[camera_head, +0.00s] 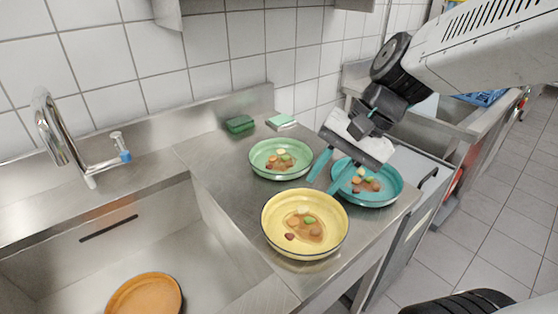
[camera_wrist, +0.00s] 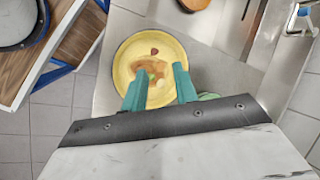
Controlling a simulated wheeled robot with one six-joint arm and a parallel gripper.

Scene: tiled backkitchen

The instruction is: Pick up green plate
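The green plate (camera_head: 258,168) stands on the steel counter at the back, holding bits of food. In the wrist view only a sliver of green (camera_wrist: 208,96) shows behind my gripper, probably this plate. My gripper (camera_head: 323,184) is open and empty, with two teal fingers above the counter between the green, yellow and teal plates. It is to the right of the green plate and apart from it. In the wrist view my gripper (camera_wrist: 160,80) has its fingers spread over the yellow plate (camera_wrist: 125,62).
The yellow plate (camera_head: 272,235) is at the front and the teal plate (camera_head: 385,197) at the right, both with food. Sponges (camera_head: 240,124) lie by the wall. An orange plate (camera_head: 145,296) is in the sink (camera_head: 75,285), below the faucet (camera_head: 48,122).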

